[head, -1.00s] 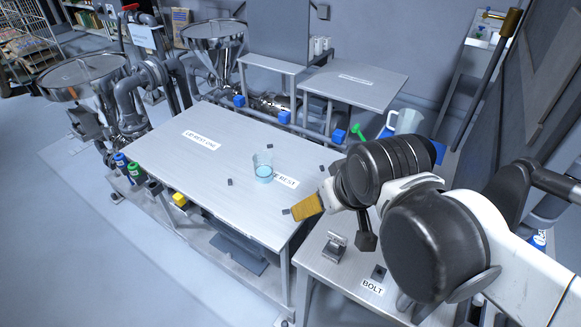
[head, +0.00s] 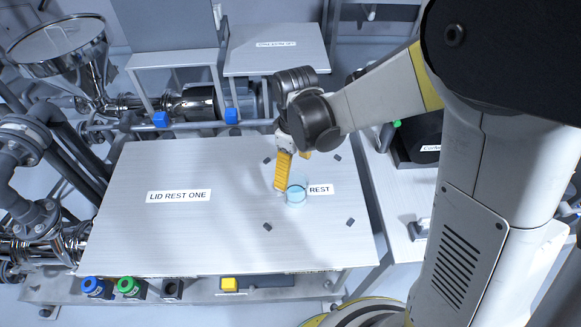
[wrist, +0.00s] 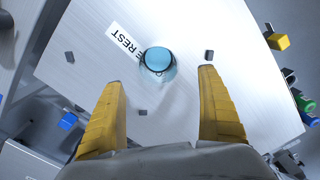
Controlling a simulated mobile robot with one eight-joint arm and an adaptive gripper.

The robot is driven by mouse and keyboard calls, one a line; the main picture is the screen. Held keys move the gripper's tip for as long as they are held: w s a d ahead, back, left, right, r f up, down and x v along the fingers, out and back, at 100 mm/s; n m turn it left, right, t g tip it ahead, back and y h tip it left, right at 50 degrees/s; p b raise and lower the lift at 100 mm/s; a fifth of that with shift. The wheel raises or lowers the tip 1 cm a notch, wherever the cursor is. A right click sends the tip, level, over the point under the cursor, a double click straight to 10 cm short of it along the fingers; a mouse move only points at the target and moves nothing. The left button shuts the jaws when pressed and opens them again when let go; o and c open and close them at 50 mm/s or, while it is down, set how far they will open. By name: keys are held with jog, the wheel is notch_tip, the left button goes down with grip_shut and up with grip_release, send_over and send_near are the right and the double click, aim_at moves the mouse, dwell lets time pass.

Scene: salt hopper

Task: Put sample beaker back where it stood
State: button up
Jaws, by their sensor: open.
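The sample beaker (head: 297,197), clear with pale blue liquid, stands upright on the metal table (head: 190,235), beside a label ending in REST. The beaker partly hides that label (head: 321,189). In the wrist view the beaker (wrist: 158,62) lies just beyond the fingertips, between their lines. My gripper (head: 291,172) is open, its yellow fingers pointing down at the beaker from behind. The wrist view shows both fingers of my gripper (wrist: 161,78) wide apart with nothing between them. Whether a finger touches the glass cannot be told.
Several small dark blocks, one at the front right (head: 350,222), stand on the table around the beaker. The LID REST ONE label (head: 178,196) lies on clear tabletop at left. A steel hopper (head: 62,45) stands back left.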

aim_at(300, 180)
jog(key=f, duration=0.1)
jog(key=f+b, duration=0.1)
jog(key=f, duration=0.2)
jog(key=shift+d+f, duration=0.25)
jog(key=f+b, duration=0.1)
jog(key=f, duration=0.2)
jog(key=f+b, duration=0.2)
jog(key=f, duration=0.1)
jog(key=shift+s, duration=0.2)
jog(key=shift+d+r, duration=0.1)
jog(key=shift+r, duration=0.1)
jog(key=c, duration=1.4)
jog(key=shift+r, duration=0.6)
jog(key=r, duration=0.1)
jog(key=r+p, duration=0.1)
jog(key=d+r+p, duration=0.1)
jog(key=r, duration=0.1)
jog(key=shift+w, duration=0.25)
jog(key=d+r+m, duration=0.1)
jog(key=d+m, duration=0.2)
jog(key=d, duration=0.1)
jog(key=w+d+r+m+p, duration=0.1)
jog(key=d+m, duration=0.3)
jog(key=w+d+r+m+p, duration=0.1)
jog(key=d+m, duration=0.2)
jog(key=d, duration=0.1)
jog(key=shift+d+r+m, duration=0.25)
jog(key=shift+r+m, duration=0.05)
jog(key=shift+m, duration=0.1)
